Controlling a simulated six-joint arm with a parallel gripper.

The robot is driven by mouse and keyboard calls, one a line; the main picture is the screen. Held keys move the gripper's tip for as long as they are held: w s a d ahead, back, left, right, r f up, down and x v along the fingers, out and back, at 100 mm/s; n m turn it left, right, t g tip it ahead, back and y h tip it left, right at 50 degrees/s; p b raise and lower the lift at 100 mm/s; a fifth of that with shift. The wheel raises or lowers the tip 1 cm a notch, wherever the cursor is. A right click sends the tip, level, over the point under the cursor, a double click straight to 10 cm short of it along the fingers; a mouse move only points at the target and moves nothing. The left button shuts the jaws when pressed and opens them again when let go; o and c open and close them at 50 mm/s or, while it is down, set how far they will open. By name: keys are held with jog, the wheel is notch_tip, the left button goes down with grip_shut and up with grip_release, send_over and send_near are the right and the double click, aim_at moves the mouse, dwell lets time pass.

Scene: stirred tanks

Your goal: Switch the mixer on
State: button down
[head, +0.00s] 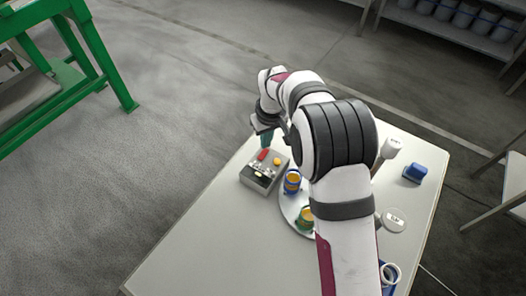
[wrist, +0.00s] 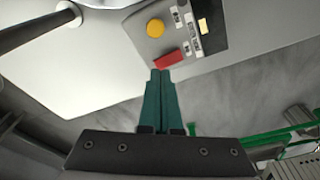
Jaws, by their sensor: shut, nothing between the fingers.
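The mixer's control box (head: 263,177) is a grey box at the far left part of the white table. It has a red switch (head: 262,155) and a yellow round button (head: 277,161) on top. In the wrist view the red switch (wrist: 168,61) lies just beyond my fingertips, with the yellow button (wrist: 155,28) and small labels behind it. My gripper (head: 266,138) has green fingers, closed together and empty, close above the red switch. In the wrist view the fingertips (wrist: 160,74) appear at the switch's near edge; I cannot tell whether they touch it.
A round white plate (head: 287,213) holds a blue cup (head: 292,182) and a green cup (head: 305,218) with yellow contents. A blue block (head: 414,173) and a white disc (head: 395,219) are at the right. The table's left front (head: 200,255) is clear.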

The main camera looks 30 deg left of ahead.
aim_at(266, 151)
jog(key=shift+f, duration=0.95)
dwell(0.3)
jog(key=shift+r, duration=3.55)
